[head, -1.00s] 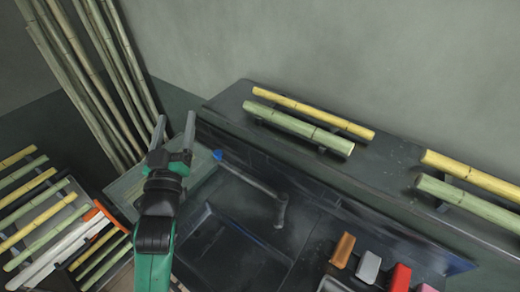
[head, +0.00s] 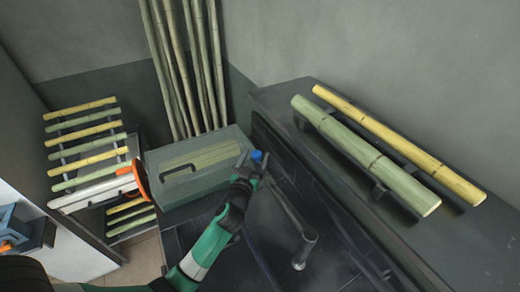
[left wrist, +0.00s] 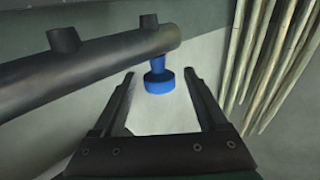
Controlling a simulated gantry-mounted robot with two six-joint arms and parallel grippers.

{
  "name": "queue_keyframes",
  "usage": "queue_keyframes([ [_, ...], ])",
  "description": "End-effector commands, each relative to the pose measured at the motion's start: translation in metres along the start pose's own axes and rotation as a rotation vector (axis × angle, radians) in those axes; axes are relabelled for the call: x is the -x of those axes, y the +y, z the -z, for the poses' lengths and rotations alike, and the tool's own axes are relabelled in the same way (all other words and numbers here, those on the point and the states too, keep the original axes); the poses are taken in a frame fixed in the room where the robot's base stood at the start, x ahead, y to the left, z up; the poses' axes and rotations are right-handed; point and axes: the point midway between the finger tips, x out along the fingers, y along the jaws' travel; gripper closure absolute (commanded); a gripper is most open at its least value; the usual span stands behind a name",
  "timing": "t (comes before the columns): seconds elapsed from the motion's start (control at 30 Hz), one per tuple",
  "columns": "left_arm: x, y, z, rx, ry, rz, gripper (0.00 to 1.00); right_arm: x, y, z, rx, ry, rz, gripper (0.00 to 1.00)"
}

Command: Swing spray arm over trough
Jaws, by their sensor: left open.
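The spray arm (head: 284,200) is a dark grey pipe running from an upright post on the dark counter to a blue nozzle (head: 257,156) at its far end. My left gripper (head: 251,162) is open at that nozzle end. In the left wrist view the pipe (left wrist: 95,68) crosses the upper left, and the blue nozzle (left wrist: 158,82) hangs below it, between the open fingers (left wrist: 160,74). Whether the fingers touch it I cannot tell. My right gripper is out of view.
A grey-green box (head: 165,165) with cane in it stands left of my gripper. A rack with several canes (head: 85,142) is farther left. Tall canes (head: 190,60) lean in the corner. A raised ledge (head: 290,95) at right bears thick canes (head: 365,150).

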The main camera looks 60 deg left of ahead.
Motion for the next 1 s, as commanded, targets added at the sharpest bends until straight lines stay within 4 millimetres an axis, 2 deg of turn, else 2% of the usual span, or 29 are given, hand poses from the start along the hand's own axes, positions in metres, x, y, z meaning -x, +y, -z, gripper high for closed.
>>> queue_keyframes([
  [0.1, -0.023, -0.001, -0.001, 0.001, 0.0, 0.001, 0.25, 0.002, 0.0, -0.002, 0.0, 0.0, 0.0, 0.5],
  [0.2, -0.035, 0.0, 0.0, 0.001, 0.0, 0.001, 0.25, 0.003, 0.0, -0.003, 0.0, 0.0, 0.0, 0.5],
  [0.53, -0.041, 0.0, 0.0, 0.001, 0.0, 0.0, 0.25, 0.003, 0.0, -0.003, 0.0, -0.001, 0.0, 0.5],
  [0.57, -0.041, 0.0, 0.0, 0.001, 0.0, 0.0, 0.28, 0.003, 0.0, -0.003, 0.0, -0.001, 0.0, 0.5],
  [0.93, -0.041, 0.0, 0.0, 0.001, 0.0, 0.0, 0.95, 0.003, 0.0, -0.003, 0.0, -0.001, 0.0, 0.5],
  [0.97, -0.041, 0.0, 0.0, 0.001, 0.0, 0.0, 1.0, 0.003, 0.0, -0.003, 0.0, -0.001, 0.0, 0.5],
  [1.0, -0.041, 0.0, 0.0, 0.001, 0.0, 0.0, 1.0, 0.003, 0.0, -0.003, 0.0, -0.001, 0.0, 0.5],
])
